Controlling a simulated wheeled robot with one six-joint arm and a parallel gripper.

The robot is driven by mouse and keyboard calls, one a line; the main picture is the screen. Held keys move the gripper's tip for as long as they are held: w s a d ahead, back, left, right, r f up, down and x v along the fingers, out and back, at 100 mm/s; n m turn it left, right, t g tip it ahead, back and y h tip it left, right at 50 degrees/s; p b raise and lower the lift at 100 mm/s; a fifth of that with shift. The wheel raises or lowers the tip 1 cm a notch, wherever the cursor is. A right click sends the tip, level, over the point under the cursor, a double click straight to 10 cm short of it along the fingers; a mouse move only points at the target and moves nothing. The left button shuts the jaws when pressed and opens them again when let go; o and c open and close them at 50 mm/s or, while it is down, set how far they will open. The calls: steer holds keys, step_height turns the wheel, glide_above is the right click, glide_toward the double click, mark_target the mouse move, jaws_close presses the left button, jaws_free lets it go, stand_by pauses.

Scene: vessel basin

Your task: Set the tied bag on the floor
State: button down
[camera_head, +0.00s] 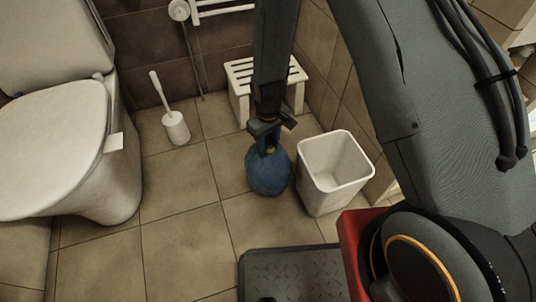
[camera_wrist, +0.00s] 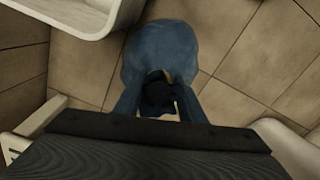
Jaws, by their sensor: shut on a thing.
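The tied bag (camera_head: 268,174) is blue and rounded, with its knotted neck at the top. My gripper (camera_head: 267,143) points down and is shut on the neck. The bag hangs upright below the fingers, just left of the white bin. It is at or close to the tiled floor (camera_head: 180,215); I cannot tell whether it touches. In the wrist view the blue bag (camera_wrist: 160,55) fills the upper middle, and the gripper's fingers (camera_wrist: 160,100) close on its dark knot.
A white open bin (camera_head: 335,172) stands right of the bag and looks empty. A white slatted stool (camera_head: 240,80) stands behind. A toilet brush holder (camera_head: 176,128) and the toilet (camera_head: 115,180) are at left. Bare floor lies between the toilet and the bag.

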mark_target(268, 153)
steer(key=shift+f+b, duration=0.8)
steer(key=shift+f, duration=1.5)
steer(key=shift+r, duration=0.1)
steer(key=c, duration=1.2)
jaws_free()
steer(key=shift+o, duration=0.2)
